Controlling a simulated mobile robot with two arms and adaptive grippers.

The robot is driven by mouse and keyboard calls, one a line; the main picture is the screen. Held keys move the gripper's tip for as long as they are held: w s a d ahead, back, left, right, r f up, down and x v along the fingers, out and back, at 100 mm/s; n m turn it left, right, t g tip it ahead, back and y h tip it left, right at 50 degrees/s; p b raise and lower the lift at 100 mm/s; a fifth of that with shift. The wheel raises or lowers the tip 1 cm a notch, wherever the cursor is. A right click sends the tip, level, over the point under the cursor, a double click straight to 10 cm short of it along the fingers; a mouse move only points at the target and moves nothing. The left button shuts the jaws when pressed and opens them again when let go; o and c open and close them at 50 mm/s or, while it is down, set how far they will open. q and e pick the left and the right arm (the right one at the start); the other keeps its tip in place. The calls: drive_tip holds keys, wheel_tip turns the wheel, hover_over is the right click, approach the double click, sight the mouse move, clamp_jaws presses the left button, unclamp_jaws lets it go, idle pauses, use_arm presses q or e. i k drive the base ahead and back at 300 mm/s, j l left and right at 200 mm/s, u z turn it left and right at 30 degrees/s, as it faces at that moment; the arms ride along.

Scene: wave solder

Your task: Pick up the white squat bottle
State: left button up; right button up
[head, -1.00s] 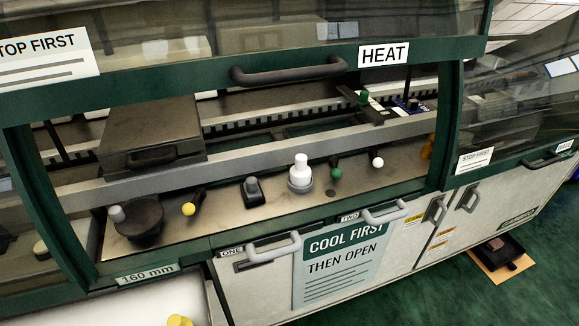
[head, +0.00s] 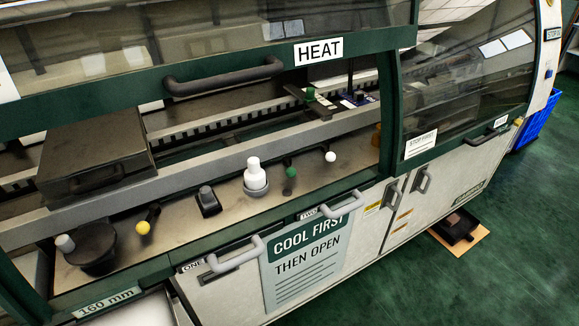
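The white squat bottle (head: 254,173) stands upright in a grey round holder (head: 256,186) on the ledge inside the open HEAT bay of the machine. It has a narrower white cap on top. Neither of my grippers shows in the head view.
On the same ledge are a dark round pot (head: 92,247), a yellow-knobbed lever (head: 144,227), a black switch (head: 208,201), a green knob (head: 291,173) and a white knob (head: 330,157). Grey door handles (head: 236,256) stick out below.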

sight(255, 176)
drive_tip(key=i+l+u, duration=0.4)
drive_tip(key=l, duration=0.2)
drive_tip(key=i+l+u, duration=0.15)
drive_tip(key=l, duration=0.2)
